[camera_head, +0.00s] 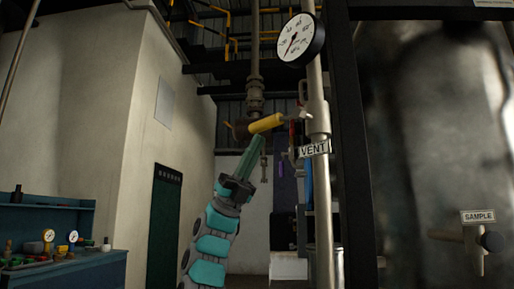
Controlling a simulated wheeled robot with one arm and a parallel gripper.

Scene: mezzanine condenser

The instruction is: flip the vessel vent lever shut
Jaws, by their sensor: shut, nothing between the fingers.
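The vent lever has a yellow grip (265,123) and points left from a valve body (317,117) on a vertical pale pipe. It lies nearly level, its left end slightly lower. A white label reading VENT (314,149) is on the pipe just below the valve. My gripper (258,142) is shut and empty, its fingers pointing up. The fingertips are just below the yellow grip, in line with its left half. I cannot tell whether they touch it.
A round gauge (301,39) sits above the valve on the pipe. A dark upright post (352,150) stands right of it, before a large metal vessel (430,120). A valve labelled SAMPLE (478,216) is at lower right. A blue workbench (70,272) with tools stands at far left.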

